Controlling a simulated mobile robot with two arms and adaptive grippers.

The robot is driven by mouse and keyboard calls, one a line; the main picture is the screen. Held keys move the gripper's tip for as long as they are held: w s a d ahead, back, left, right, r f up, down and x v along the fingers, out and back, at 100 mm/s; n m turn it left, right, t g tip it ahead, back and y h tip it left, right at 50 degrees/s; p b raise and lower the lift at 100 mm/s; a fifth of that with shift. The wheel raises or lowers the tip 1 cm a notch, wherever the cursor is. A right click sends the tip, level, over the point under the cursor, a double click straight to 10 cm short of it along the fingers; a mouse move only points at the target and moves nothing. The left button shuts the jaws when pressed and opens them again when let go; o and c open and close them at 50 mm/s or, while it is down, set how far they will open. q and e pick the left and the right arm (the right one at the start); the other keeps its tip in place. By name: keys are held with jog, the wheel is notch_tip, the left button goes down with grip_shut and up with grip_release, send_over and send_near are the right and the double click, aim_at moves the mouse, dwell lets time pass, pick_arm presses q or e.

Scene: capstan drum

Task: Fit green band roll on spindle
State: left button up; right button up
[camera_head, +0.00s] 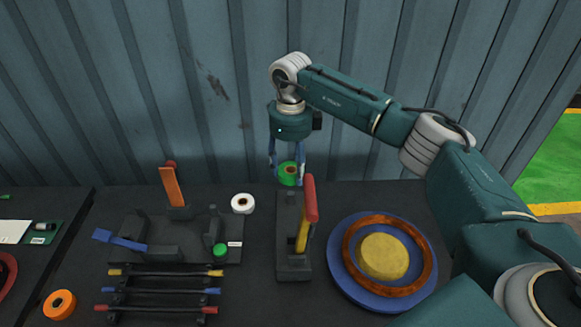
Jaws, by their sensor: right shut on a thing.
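The green band roll (283,180) is a green ring with a reddish centre. My right gripper (287,168) is shut on it, with its blue fingers pointing down on either side. The roll is near the wall, just beyond the back end of a dark block (294,264) that carries a red-and-yellow lever (309,205). I cannot tell for certain which part is the spindle. A short dark post (213,220) stands on the dark fixture (190,251) to the left, behind a small green cap (220,250). My left gripper is not in view.
A white roll (243,204) lies left of the dark block, and an orange roll (60,304) lies front left. A blue disc (341,277) with a brown ring (429,262) lies on the right. A rack of coloured rods (160,290) is in front. The corrugated wall (200,90) closes the back.

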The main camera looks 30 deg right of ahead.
aim_at(291, 192)
jog(key=shift+s+f+b, duration=0.1)
jog(key=shift+f+b, duration=0.2)
jog(key=shift+f, duration=0.15)
jog(key=shift+f+b, duration=2.8)
jog(key=shift+f, duration=1.6)
jog(key=shift+f+b, duration=0.35)
jog(key=shift+f, duration=0.1)
jog(key=o, duration=1.2)
jog(key=shift+o, duration=0.2)
